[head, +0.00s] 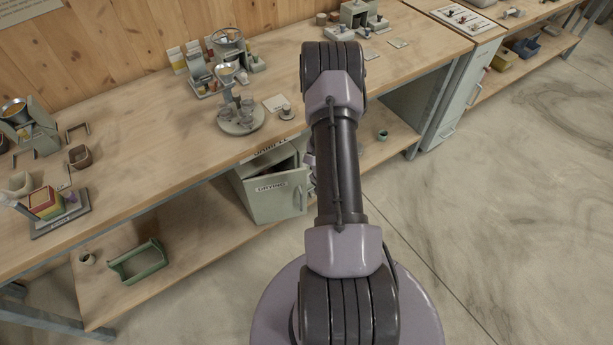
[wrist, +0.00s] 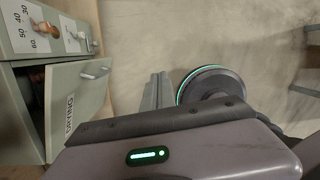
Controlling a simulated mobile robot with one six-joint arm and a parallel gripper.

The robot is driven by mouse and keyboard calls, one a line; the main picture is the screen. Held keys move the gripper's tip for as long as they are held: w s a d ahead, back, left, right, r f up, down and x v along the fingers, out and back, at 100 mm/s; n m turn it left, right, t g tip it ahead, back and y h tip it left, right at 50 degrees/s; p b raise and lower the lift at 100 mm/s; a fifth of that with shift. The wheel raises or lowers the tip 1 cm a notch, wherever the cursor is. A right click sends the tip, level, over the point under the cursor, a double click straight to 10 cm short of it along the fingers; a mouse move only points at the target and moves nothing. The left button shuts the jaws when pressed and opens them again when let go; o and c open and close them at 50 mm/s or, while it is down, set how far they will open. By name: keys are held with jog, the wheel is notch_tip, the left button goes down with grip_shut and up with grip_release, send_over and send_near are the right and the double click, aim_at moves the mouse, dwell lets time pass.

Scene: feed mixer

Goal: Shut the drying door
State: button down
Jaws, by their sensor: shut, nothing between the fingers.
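The drying door (head: 277,199) is a grey-green panel labelled DRYING, on a small cabinet under the workbench. It stands partly open, with a dark gap between it and the cabinet body. In the wrist view the door (wrist: 78,98) is at left, turned on its side, with a pale bar handle (wrist: 97,72) on its front. The dark opening (wrist: 37,84) shows beside it. My gripper (wrist: 158,90) is shut and empty, out to the right of the door and apart from it in the picture. In the head view my arm hides most of the gripper.
A panel with a dial (wrist: 42,28) and numbers adjoins the door. The workbench top (head: 150,165) overhangs the cabinet and carries a round stand of cups (head: 240,118). A green tray (head: 138,262) lies on the lower shelf. The floor (head: 500,200) at right is clear.

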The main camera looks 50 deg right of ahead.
jog(key=s+a+f+m+g+y, duration=0.1)
jog(key=s+a+m+g+y, duration=0.15)
jog(key=s+a+m, duration=0.4)
jog(key=s+a+m+g+y, duration=0.1)
jog(key=s+a+m+y, duration=0.3)
jog(key=a+m, duration=0.45)
jog(key=w+a+r+m+t+y+b, duration=0.1)
jog(key=w+a+r+m+t+y, duration=0.2)
jog(key=a+m, duration=0.4)
jog(key=w+a+r+m+t+y+b, duration=0.1)
jog(key=w+a+m+t+y, duration=0.3)
jog(key=w+a+m, duration=0.3)
jog(key=w+m+t, duration=0.5)
jog(key=w+m, duration=0.1)
jog(key=m, duration=0.3)
jog(key=m+t+h, duration=0.3)
jog(key=m+h, duration=1.6)
jog(key=m, duration=0.3)
send_near(303, 171)
jog(key=b+x, duration=0.2)
jog(key=b, duration=0.1)
jog(key=f+b+x, duration=0.1)
jog(key=b+x, duration=0.2)
jog(key=shift+s, duration=0.15)
jog(key=shift+w+d+r, duration=0.1)
jog(key=shift+w+d, duration=0.3)
jog(key=shift+w, duration=0.2)
